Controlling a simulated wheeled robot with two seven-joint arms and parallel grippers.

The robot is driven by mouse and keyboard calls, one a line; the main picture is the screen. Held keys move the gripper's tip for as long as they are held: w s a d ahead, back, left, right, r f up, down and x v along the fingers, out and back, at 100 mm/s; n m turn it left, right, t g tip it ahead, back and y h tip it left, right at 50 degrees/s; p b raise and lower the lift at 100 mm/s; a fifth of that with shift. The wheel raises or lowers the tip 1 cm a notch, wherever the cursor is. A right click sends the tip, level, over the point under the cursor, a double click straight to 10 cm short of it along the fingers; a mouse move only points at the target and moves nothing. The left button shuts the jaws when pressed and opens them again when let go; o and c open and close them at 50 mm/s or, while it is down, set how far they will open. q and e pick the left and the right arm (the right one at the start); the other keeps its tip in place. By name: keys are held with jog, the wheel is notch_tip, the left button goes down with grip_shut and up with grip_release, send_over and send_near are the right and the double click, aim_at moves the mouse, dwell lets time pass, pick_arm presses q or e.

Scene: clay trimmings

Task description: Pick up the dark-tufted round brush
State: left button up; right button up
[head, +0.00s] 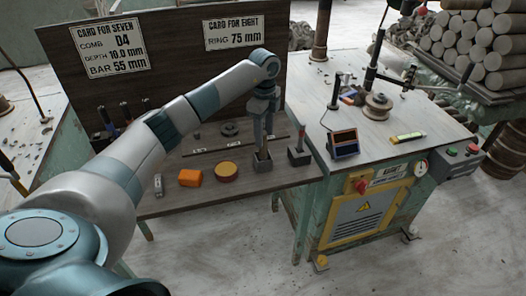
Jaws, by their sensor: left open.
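My left gripper (263,139) points down over the dark table (225,196), with its jaws open. Its fingertips are right above a small dark holder block (262,164). A thin tan upright piece (263,153) shows between the fingertips and this block; I cannot tell if the fingers touch it. A second dark holder block (299,157) stands just to the right with a thin upright handle (300,139). The pieces are too small to tell which one is the dark-tufted round brush. My right gripper is out of view.
An orange block (190,178) and a round orange-brown piece (226,171) lie left of the holders. A backboard with two cards (108,48) stands behind. A machine bench (375,127) is at the right, with a blue-framed box (344,143) near its edge.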

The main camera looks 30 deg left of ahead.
aim_at(263, 151)
pick_arm(q)
jog(key=f+p, duration=0.2)
jog(key=f, duration=0.1)
jog(key=shift+w+a+f, duration=0.15)
jog(key=shift+a+f, duration=0.15)
jog(key=shift+a, duration=0.1)
jog(key=shift+f, duration=0.7)
grip_shut()
